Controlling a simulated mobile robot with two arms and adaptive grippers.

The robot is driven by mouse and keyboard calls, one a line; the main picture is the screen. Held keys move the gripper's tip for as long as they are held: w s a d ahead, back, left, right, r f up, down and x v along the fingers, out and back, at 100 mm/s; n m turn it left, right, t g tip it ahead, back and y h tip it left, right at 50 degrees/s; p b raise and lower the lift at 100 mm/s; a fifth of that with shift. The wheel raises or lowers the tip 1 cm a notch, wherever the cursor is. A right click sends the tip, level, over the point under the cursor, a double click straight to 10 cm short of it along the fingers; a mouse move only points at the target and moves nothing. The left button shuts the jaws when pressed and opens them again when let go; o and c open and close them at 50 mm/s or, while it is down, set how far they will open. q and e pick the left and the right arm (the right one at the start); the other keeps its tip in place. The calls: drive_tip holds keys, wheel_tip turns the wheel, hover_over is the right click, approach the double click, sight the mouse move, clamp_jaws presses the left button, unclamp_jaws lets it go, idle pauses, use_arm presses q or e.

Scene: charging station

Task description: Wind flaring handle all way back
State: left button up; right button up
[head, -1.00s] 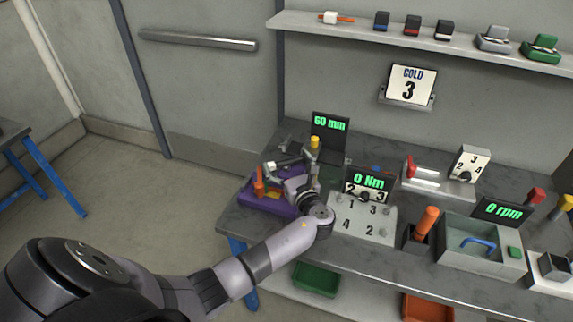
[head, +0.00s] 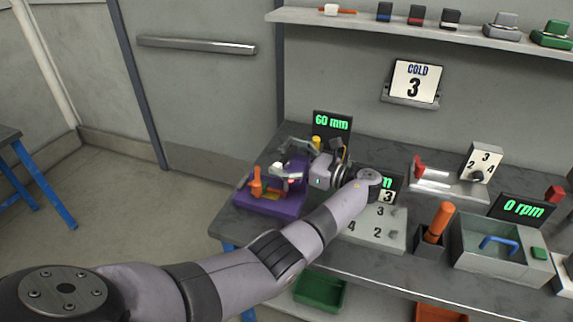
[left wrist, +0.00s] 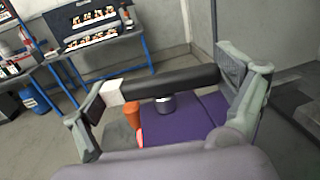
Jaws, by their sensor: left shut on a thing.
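The flaring tool has a purple base (head: 262,203) at the left end of the bench, with an upright orange lever (head: 256,183). My left gripper (head: 284,162) is over the base, reaching in from the right. In the left wrist view, a dark bar with a white end, which looks like the flaring handle (left wrist: 170,82), spans between the fingers of my left gripper (left wrist: 165,88). In the head view, the gripper hides most of the handle; a white end shows. My right gripper is not in view.
A display reading 60 mm (head: 332,123) stands behind the tool, near a yellow knob (head: 316,142). My left arm partly covers a numbered panel (head: 385,238). A grey bin (head: 470,255) and an orange handle (head: 438,222) are to the right. Open floor lies left of the bench.

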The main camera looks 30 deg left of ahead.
use_arm(q)
drive_tip(key=shift+r, duration=0.15)
idle(0.3)
drive_tip(key=o, duration=0.9)
drive_tip(key=shift+a, duration=0.1)
drive_tip(key=shift+w+d, duration=0.2)
drive_tip(key=shift+d, duration=1.7)
drive_tip(key=shift+w+d, duration=0.15)
drive_tip(key=shift+d, duration=1.7)
